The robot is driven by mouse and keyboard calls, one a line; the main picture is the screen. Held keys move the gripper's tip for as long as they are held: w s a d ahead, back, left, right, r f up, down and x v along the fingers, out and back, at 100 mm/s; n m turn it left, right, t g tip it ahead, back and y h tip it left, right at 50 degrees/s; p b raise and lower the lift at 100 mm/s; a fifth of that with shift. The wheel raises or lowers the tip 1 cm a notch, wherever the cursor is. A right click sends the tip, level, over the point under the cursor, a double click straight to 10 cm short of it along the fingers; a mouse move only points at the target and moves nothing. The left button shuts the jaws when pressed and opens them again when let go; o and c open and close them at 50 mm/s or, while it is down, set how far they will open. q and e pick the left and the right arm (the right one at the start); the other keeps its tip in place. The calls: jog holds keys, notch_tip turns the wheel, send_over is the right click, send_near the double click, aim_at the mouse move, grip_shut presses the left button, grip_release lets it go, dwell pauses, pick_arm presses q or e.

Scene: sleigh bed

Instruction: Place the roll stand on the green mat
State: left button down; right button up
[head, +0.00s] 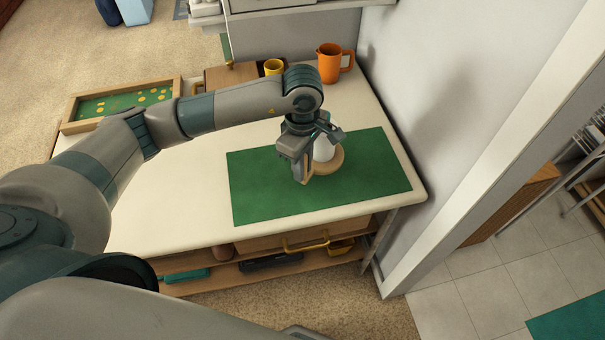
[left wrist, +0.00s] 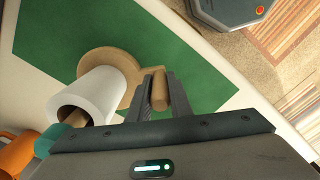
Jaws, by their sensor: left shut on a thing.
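The roll stand (head: 331,162) has a round wooden base and a white roll on a wooden post. It is upright over the middle of the green mat (head: 375,175); I cannot tell whether its base touches the mat. In the left wrist view the white roll (left wrist: 88,97) is at the left, and a wooden arm runs from the base to a short peg (left wrist: 158,88). My left gripper (head: 304,172) points down at the stand's near left side. Its fingers (left wrist: 158,95) are shut on that peg. The gripper hides part of the stand in the head view. My right gripper is not in view.
A wooden tray (head: 70,125) with a green bottom and yellow discs is at the left. A wall borders the right side. The mat's right part is clear.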

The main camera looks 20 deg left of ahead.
pick_arm(q)
jog(key=shift+f+p, duration=0.95)
jog(key=shift+f, duration=1.05)
jog(key=shift+f, duration=0.15)
jog(key=c, duration=1.6)
grip_release()
